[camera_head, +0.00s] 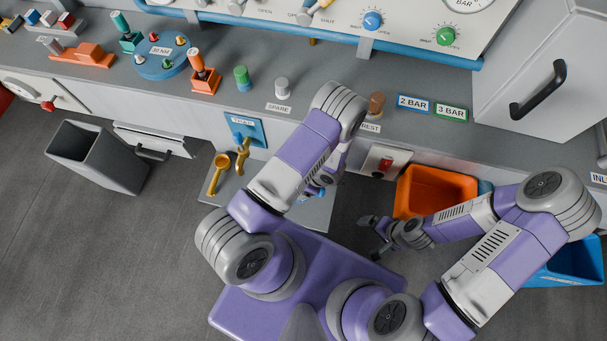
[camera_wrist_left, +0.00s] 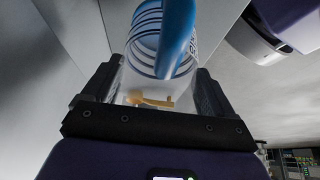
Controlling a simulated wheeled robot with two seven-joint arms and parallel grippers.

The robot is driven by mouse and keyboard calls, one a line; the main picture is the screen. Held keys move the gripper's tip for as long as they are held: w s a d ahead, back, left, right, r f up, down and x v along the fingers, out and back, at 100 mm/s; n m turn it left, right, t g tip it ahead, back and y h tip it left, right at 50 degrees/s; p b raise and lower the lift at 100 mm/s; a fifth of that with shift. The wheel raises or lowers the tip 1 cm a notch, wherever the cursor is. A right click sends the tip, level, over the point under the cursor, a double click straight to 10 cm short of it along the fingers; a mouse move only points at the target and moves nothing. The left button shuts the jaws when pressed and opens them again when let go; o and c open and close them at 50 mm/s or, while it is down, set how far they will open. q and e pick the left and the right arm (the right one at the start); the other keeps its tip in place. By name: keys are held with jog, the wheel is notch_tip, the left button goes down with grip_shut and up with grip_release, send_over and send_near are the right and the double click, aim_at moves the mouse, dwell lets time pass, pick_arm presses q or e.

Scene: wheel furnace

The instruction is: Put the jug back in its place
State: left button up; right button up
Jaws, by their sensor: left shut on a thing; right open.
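The jug (camera_wrist_left: 150,45) is clear with blue rings and a blue handle (camera_wrist_left: 178,38). In the left wrist view it stands between the two dark fingers of my left gripper (camera_wrist_left: 153,88), which is shut on it. In the head view my left forearm hides most of this gripper and the jug; only a small blue bit (camera_head: 316,191) shows below the arm, above a low grey shelf. My right gripper (camera_head: 371,235) is open and empty, above the floor to the left of the orange bin. I cannot tell which spot is the jug's place.
The low grey shelf (camera_head: 213,190) carries brass fittings (camera_head: 242,158). An orange bin (camera_head: 432,190) and a blue bin (camera_head: 575,262) stand at the right, a grey bin (camera_head: 95,155) at the left. The grey counter (camera_head: 320,75) holds coloured pegs and blocks. Floor at lower left is clear.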

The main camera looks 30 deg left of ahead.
pick_arm(q)
jog(key=shift+f+b, duration=0.55)
jog(key=shift+f, duration=1.25)
jog(key=shift+f, duration=0.1)
jog(key=o, duration=1.8)
